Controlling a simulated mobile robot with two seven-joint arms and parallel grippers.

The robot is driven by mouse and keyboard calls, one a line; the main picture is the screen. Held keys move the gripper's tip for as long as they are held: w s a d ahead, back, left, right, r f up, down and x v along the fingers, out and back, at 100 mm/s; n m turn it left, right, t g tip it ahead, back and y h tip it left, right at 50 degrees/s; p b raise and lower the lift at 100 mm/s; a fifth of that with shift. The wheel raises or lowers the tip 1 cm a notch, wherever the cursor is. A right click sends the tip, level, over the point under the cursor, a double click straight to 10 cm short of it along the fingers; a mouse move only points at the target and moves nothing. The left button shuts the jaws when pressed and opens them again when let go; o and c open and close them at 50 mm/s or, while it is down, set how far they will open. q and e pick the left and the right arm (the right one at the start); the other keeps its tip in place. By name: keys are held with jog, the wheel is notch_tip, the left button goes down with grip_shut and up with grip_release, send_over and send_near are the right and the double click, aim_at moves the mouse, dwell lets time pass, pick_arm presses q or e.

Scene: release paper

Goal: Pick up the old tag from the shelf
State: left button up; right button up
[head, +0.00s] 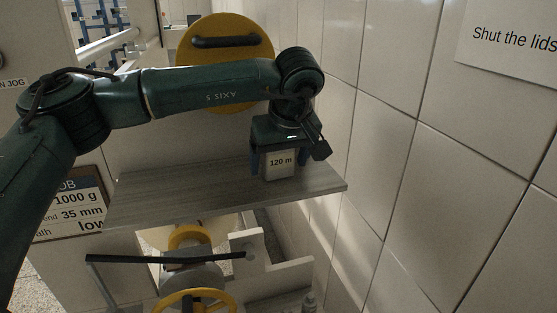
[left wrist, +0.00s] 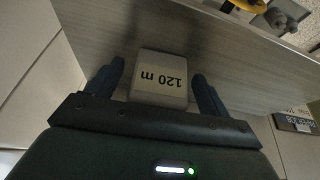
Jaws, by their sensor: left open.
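The tag (head: 280,164) is a small pale block marked "120 m". It stands on the grey shelf (head: 165,195), near the shelf's right end. My left gripper (head: 281,172) is over it with a finger on either side. In the left wrist view the tag (left wrist: 159,77) sits between the two dark blue fingers of the open left gripper (left wrist: 158,82), with a small gap showing at each side. The tag's lower edge in that view is close to the palm. My right gripper is not in view.
A tiled wall (head: 385,150) runs close along the right of the shelf. A yellow disc with a black handle (head: 255,60) is behind my arm. Below the shelf are a black bar (head: 165,259) and a yellow handwheel (head: 195,298). The shelf's left part is bare.

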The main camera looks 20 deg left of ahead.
pick_arm(q)
jog(key=shift+w+a+f, duration=0.1)
jog(key=shift+a+f, duration=0.05)
jog(key=shift+f, duration=0.2)
jog(key=shift+c, duration=0.2)
jog(key=c, duration=1)
jog(key=shift+r, duration=0.1)
